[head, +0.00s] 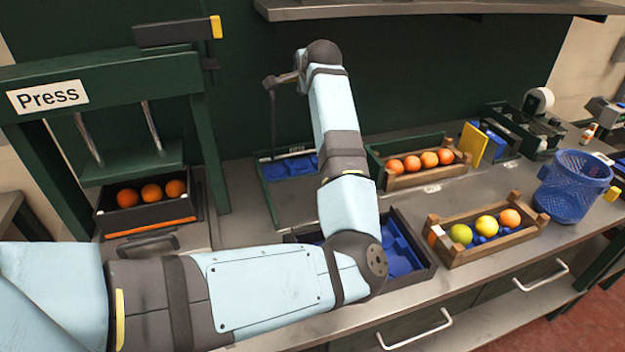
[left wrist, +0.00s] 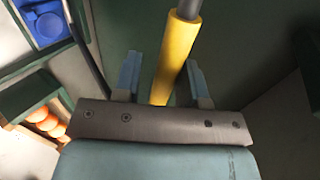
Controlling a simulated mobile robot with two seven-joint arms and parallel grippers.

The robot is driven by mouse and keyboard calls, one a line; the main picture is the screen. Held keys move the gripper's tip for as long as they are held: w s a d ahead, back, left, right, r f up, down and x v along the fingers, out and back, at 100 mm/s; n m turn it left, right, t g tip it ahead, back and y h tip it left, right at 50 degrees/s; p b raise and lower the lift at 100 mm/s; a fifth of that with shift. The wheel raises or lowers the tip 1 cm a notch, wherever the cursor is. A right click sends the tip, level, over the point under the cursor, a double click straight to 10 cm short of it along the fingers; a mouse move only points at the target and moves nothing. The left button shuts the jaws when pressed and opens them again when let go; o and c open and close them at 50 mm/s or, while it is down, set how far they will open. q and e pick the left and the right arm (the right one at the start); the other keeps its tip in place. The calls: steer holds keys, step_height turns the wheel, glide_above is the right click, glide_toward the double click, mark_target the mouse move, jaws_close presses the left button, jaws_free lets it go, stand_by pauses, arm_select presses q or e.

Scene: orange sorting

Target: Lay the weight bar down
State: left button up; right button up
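A dark bar with a yellow end (head: 176,32), which looks like the weight bar, lies across the top of the press at the upper left of the head view. In the left wrist view a yellow sleeve on a grey rod (left wrist: 178,52) runs up between my left fingers. I cannot tell for certain that it is the same bar. My left gripper (left wrist: 163,80) is open, with gaps on both sides of the yellow sleeve. In the head view my left gripper (head: 284,79) is raised right of the press. My right gripper is not seen.
The green press (head: 110,72) stands left, with a dark crate of oranges (head: 146,214) beneath it. Wooden fruit crates (head: 482,254) and a blue mesh basket (head: 571,190) stand right. A shelf (head: 430,8) juts out above. A thin dark post (head: 273,122) stands near my left gripper.

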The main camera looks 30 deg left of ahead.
arm_select(q)
steer(key=shift+d+f, duration=0.15)
steer(key=shift+d, duration=0.1)
